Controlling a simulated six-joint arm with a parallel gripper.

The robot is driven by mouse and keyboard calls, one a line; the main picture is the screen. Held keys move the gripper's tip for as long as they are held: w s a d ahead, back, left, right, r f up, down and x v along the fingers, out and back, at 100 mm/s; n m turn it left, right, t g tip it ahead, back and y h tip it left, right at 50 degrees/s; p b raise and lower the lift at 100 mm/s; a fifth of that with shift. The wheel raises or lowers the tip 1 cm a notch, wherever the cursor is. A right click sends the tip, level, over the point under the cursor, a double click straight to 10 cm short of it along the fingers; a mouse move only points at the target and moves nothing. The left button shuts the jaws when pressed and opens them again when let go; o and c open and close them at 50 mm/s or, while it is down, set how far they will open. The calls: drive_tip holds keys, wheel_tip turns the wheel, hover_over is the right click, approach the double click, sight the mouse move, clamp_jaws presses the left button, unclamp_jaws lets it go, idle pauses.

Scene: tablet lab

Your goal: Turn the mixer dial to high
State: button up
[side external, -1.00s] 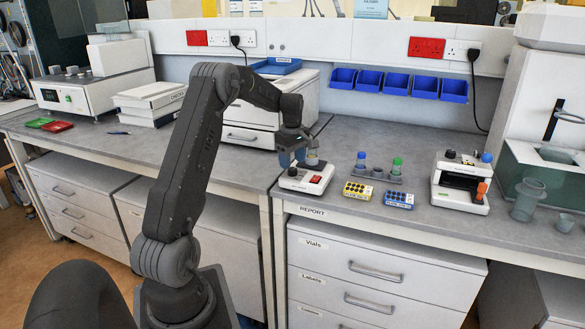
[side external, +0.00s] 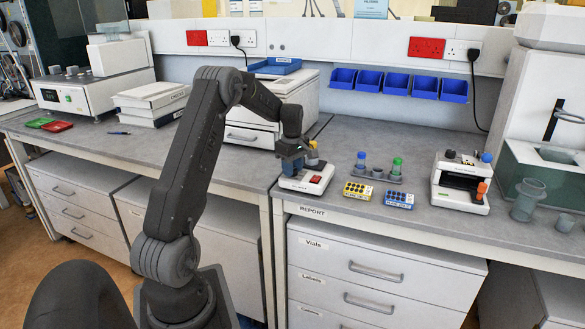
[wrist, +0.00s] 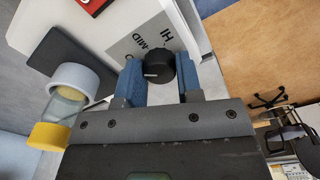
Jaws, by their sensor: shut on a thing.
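The mixer (side external: 307,181) is a white box with a red switch on the bench, and my gripper (side external: 292,165) reaches down onto its left part. In the wrist view, the black mixer dial (wrist: 158,67) sits between the blue fingertips of my gripper (wrist: 160,82), which is shut on it. A grey label (wrist: 140,42) beside the dial shows "HI" and "MID"; the rest is hidden. A faint light mark shows on the dial, but I cannot tell its setting. In the side view the dial is hidden behind my fingers.
A clear vial (wrist: 66,95) with a yellow end stands on the mixer close beside my gripper. To the right are a vial rack (side external: 378,175), a yellow block (side external: 357,191), a blue block (side external: 399,200) and a white device (side external: 460,196).

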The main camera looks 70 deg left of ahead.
drive_tip(key=shift+c, duration=0.9)
drive_tip(key=shift+m, duration=0.3)
drive_tip(key=m, duration=0.9)
drive_tip(key=shift+m, duration=0.4)
drive_tip(key=m, duration=0.4)
drive_tip(key=shift+m, duration=0.3)
drive_tip(key=m, duration=0.4)
drive_tip(key=shift+m, duration=0.7)
